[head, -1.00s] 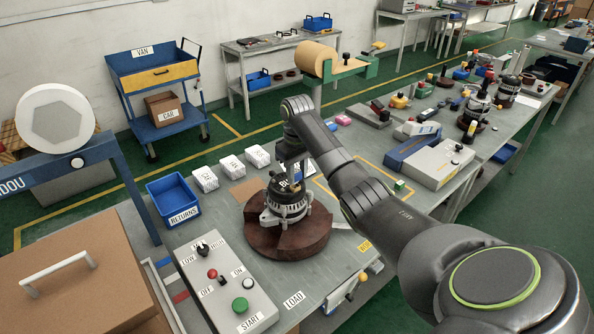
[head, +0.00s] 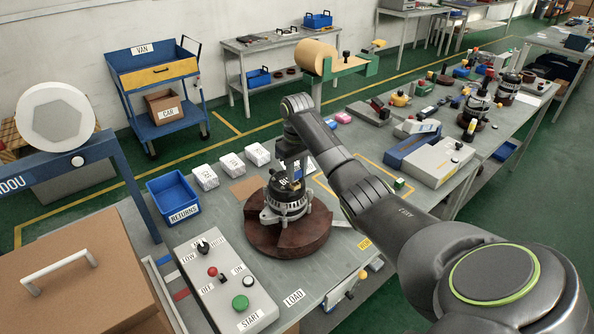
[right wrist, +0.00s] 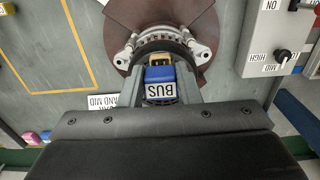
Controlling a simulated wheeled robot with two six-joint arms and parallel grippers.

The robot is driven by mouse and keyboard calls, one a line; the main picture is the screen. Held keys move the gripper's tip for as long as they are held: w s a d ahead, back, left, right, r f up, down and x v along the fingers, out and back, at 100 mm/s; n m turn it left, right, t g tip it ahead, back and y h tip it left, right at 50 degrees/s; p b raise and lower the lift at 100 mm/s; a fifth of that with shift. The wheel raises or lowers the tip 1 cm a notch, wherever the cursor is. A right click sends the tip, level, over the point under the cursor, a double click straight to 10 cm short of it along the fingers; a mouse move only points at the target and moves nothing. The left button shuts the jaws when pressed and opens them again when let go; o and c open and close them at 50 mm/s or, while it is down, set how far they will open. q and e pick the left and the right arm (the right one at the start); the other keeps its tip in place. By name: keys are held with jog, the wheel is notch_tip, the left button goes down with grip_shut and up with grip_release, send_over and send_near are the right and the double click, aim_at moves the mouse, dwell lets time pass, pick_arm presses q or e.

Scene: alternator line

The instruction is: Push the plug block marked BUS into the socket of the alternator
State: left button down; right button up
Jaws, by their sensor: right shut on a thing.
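The alternator (head: 283,207) stands upright on a round dark red-brown base (head: 262,238) on the bench. My right gripper (head: 291,172) reaches down over it and is shut on the BUS plug block (right wrist: 160,76). In the right wrist view the block is blue with a white BUS label and a yellow part at its far end. It sits between the two fingers, and its yellow end points at the alternator (right wrist: 195,48). The socket is hidden behind the block, so I cannot tell how deep the block is in it. My left gripper is not in view.
A control box (head: 228,288) with knobs and buttons stands in front of the alternator. A blue RETURNS bin (head: 171,186) and several white boxes (head: 231,165) stand to the left and behind. A yellow-outlined area (head: 375,166) lies to the right.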

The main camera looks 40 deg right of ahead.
aim_at(285, 197)
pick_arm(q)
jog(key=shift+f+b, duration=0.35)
pick_arm(e)
jog(key=shift+f, duration=1.2)
jog(key=o, duration=1)
